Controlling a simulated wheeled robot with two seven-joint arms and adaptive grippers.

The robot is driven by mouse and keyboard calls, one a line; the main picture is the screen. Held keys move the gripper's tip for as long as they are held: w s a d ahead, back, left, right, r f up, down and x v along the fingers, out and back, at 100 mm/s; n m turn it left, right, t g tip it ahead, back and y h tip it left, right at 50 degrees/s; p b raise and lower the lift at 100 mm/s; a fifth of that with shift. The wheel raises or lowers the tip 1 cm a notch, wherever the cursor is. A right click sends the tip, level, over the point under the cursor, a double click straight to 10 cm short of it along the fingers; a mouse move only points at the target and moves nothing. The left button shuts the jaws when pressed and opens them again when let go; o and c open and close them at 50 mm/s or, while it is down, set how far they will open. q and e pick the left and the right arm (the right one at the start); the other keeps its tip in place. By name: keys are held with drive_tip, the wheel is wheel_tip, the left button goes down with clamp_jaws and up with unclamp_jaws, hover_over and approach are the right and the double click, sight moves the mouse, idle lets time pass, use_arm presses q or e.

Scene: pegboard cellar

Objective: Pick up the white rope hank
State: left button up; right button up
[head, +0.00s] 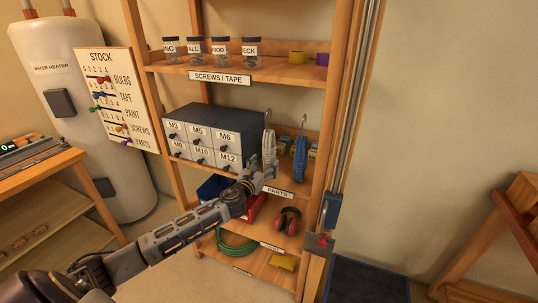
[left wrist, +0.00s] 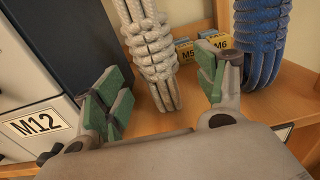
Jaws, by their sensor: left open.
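The white rope hank (head: 269,147) hangs from a hook at the front of the middle shelf, right of the drawer cabinet. It fills the top middle of the left wrist view (left wrist: 148,40), its lower end hanging between my fingers as seen there. My left gripper (head: 260,176) is open and empty, just below and in front of the hank in the head view. Its green-padded fingers (left wrist: 165,80) stand apart on either side of the hank's lower end; I cannot tell whether they touch it. My right gripper is out of view.
A blue rope hank (head: 300,159) hangs close on the right. The dark drawer cabinet (head: 213,137) stands close on the left. Small yellow boxes (left wrist: 187,50) sit behind on the shelf (left wrist: 185,102). Red earmuffs (head: 288,220) lie on the shelf below.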

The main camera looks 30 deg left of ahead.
use_arm(q)
drive_tip(key=shift+w, duration=0.1)
idle(0.3)
drive_tip(key=shift+w+a+f, duration=0.1)
drive_tip(key=shift+w+a, duration=0.05)
drive_tip(key=shift+w, duration=1.1)
drive_tip(key=shift+w+a+f, duration=0.1)
drive_tip(key=shift+w, duration=1.15)
drive_tip(key=shift+c, duration=0.4)
drive_tip(key=shift+r, duration=0.1)
drive_tip(key=c, duration=1.2)
